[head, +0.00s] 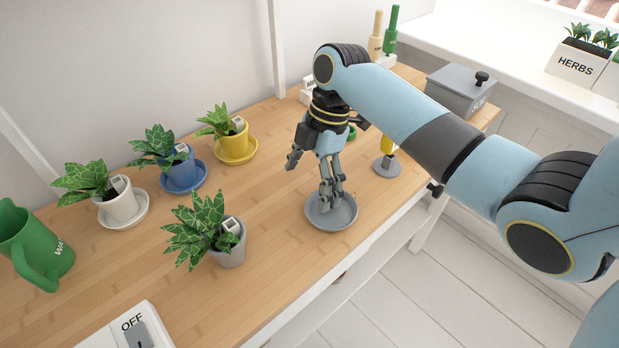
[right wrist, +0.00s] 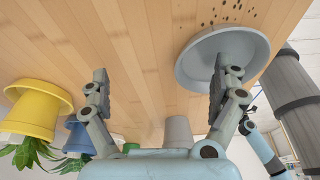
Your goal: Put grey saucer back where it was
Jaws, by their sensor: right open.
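The grey saucer (head: 343,222) lies flat on the wooden desk near its front edge, and it also shows in the right wrist view (right wrist: 258,42). My right gripper (head: 311,178) is open and points down. One finger is over the saucer and overlaps its rim in view; the other is to the left, beyond it. I cannot tell whether the finger touches the saucer. In the right wrist view the gripper (right wrist: 161,92) has nothing between its fingers. The grey pot (head: 230,255) with a leafy plant stands on the bare desk, left of the saucer.
White (head: 128,221), blue (head: 187,190) and yellow (head: 240,158) saucers each hold a potted plant along the back. A green watering can (head: 45,245) stands far left. A grey lidded box (head: 460,95) stands right. Dark specks (right wrist: 230,12) lie on the desk beside the grey saucer.

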